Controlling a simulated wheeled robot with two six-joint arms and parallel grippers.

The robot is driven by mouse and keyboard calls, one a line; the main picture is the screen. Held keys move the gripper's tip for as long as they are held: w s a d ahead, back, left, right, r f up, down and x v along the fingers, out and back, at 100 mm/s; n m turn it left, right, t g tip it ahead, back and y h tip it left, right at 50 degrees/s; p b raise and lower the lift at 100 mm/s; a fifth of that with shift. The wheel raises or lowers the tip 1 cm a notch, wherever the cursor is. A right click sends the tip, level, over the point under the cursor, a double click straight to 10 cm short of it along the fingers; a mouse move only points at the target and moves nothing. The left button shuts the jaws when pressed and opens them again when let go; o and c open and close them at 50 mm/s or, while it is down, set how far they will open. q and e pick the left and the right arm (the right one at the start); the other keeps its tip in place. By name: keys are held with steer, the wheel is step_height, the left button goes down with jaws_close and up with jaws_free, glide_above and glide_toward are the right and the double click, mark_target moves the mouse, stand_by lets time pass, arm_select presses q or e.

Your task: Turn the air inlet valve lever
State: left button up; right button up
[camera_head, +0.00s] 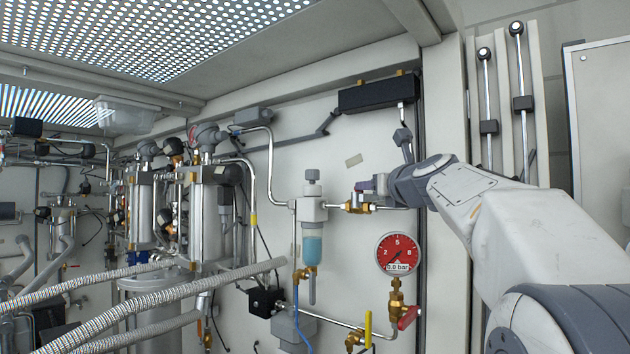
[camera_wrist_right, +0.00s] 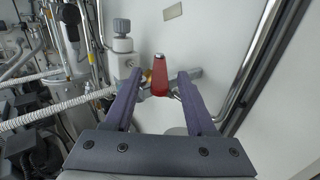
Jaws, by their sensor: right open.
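A red valve lever (camera_wrist_right: 159,76) shows in the right wrist view, on a horizontal pipe fitted to the pale panel. My right gripper (camera_head: 370,186) is in front of this valve. In the wrist view the right gripper (camera_wrist_right: 159,78) is open, with its fingers on either side of the lever and visible gaps between. My left gripper is not in view.
The filter (camera_head: 313,245) stands left of the valve. Below are a red pressure gauge (camera_head: 398,253), another red lever (camera_head: 409,318) and a yellow lever (camera_head: 368,328). Pumps and ribbed hoses (camera_head: 150,309) crowd the left. A black box (camera_head: 378,94) hangs above.

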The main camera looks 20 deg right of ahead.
steer(key=shift+w+d, duration=0.2)
steer(key=shift+w, duration=0.9)
jaws_close()
stand_by(0.7)
